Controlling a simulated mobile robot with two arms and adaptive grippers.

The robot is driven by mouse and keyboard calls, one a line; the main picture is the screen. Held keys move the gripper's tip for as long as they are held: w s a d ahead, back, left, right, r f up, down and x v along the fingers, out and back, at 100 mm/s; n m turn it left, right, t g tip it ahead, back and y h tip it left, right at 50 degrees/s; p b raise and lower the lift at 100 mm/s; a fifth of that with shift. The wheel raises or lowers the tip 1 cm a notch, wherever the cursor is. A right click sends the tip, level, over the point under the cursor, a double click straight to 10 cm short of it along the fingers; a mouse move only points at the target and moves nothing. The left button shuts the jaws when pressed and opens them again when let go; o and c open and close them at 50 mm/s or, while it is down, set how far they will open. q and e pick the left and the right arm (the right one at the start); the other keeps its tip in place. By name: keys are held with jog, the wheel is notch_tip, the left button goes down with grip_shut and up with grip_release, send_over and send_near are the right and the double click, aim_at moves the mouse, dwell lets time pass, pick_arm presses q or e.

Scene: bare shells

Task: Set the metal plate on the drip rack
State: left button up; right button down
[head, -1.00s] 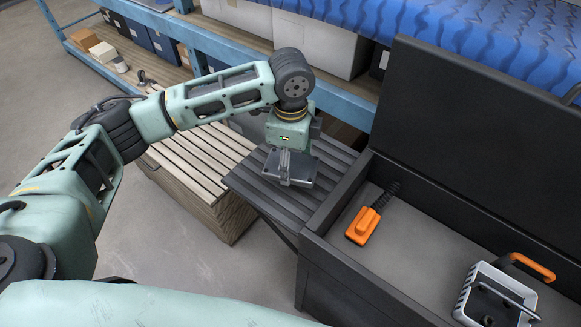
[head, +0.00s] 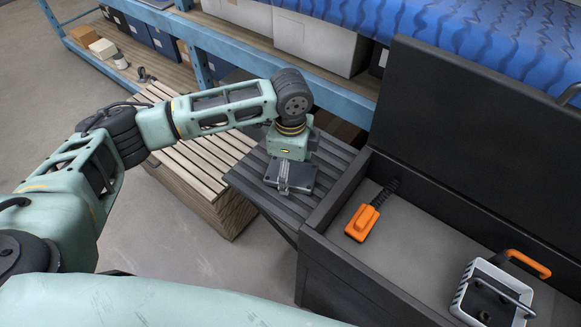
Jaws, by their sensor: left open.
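The metal plate (head: 300,176) is a small, dark grey, flat rectangular piece. It lies about level on the dark slatted rack (head: 252,182), which I take for the drip rack, and appears to rest on its slats. My left gripper (head: 284,188) points down right at the plate, with its fingers over the plate's near side. Its jaws are open; whether a finger still touches the plate I cannot tell. The gripper body hides the plate's far edge. My right gripper is not in view.
A black open chest (head: 345,277) stands right of the rack, holding an orange tool (head: 363,223) and a white-framed lamp-like item (head: 490,295). A pale slatted wooden crate (head: 190,165) stands on the left. A blue shelf (head: 340,97) with boxes runs behind.

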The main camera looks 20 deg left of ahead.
aim_at(291, 172)
pick_arm(q)
jog(key=shift+r, duration=0.1)
jog(key=shift+r, duration=0.25)
notch_tip(291, 172, up, 12)
jog(key=b, duration=0.2)
jog(key=shift+f, duration=0.2)
dwell(0.4)
